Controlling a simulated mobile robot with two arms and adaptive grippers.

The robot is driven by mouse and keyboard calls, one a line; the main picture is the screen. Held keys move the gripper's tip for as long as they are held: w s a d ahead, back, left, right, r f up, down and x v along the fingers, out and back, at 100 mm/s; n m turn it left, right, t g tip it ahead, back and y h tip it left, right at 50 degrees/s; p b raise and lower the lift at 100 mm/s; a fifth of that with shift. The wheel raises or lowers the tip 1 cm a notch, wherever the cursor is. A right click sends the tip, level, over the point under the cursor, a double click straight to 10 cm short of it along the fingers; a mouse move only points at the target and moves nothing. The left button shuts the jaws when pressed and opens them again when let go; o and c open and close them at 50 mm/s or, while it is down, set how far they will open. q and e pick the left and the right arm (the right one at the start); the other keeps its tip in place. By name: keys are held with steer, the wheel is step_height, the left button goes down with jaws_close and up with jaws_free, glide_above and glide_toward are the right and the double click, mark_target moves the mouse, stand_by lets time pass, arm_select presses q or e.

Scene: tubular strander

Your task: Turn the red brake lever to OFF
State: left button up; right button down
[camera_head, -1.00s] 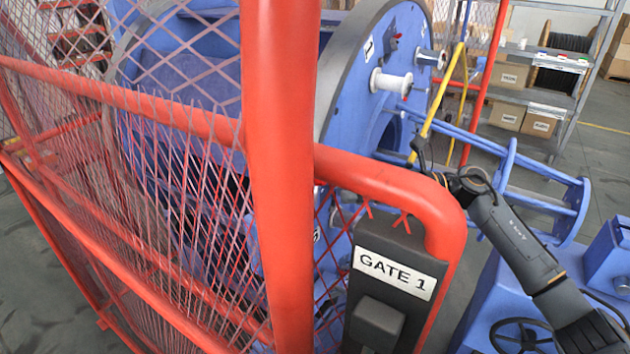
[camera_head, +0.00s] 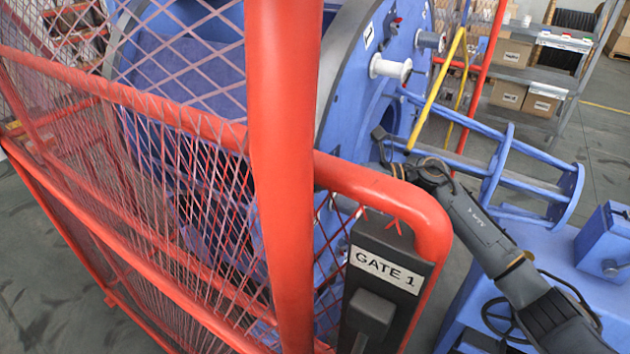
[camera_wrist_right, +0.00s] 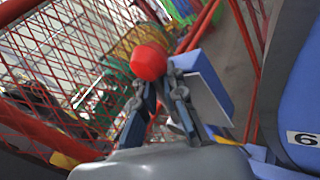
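A round red knob (camera_wrist_right: 149,61) shows in the right wrist view, just at the fingertips of my right gripper (camera_wrist_right: 160,84). The fingers stand apart with a gap between them, one below the knob and one on its right side. I cannot tell whether they touch it. The lever's shaft and any OFF marking are not clearly visible. In the head view my right gripper (camera_head: 386,150) reaches behind the gate's top rail, in front of the blue disc. The red knob cannot be made out there. My left gripper is not in view.
A red mesh fence (camera_head: 283,180) and the gate post with a GATE 1 box (camera_head: 385,270) stand close in front. Shelves with boxes (camera_head: 541,103) stand at the back right.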

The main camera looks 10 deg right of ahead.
stand_by(0.3)
steer(key=shift+s+a+r+n+h+b, duration=0.1)
steer(key=shift+s+a+n+h+b, duration=0.4)
steer(key=shift+b, duration=0.65)
steer(key=s+a+n+h+b, duration=0.1)
steer(key=s+a+n+b, duration=0.1)
steer(key=b, duration=0.1)
steer(key=shift+a+r+n+h, duration=0.2)
steer(key=shift+r+n+h, duration=0.1)
steer(key=shift+h, duration=0.1)
steer(key=shift+s+a+f+n+h+b, duration=0.1)
steer(key=shift+s+a+n+h+b, duration=0.45)
steer(key=shift+b, duration=0.25)
steer(key=shift+s+a+f+n+t+h+b, duration=0.2)
steer(key=shift+s+a+n+t+h+b, duration=0.2)
steer(key=shift+s+a+n+h+b, duration=0.25)
steer(key=shift+s+a+f+n+t+h+b, duration=0.2)
steer(key=shift+s+a+n+t+h+b, duration=0.15)
steer(key=shift+s+a+b, duration=0.35)
steer(key=shift+w+d, duration=0.15)
steer(key=c, duration=1.4)
jaws_free()
steer(key=shift+d, duration=0.1)
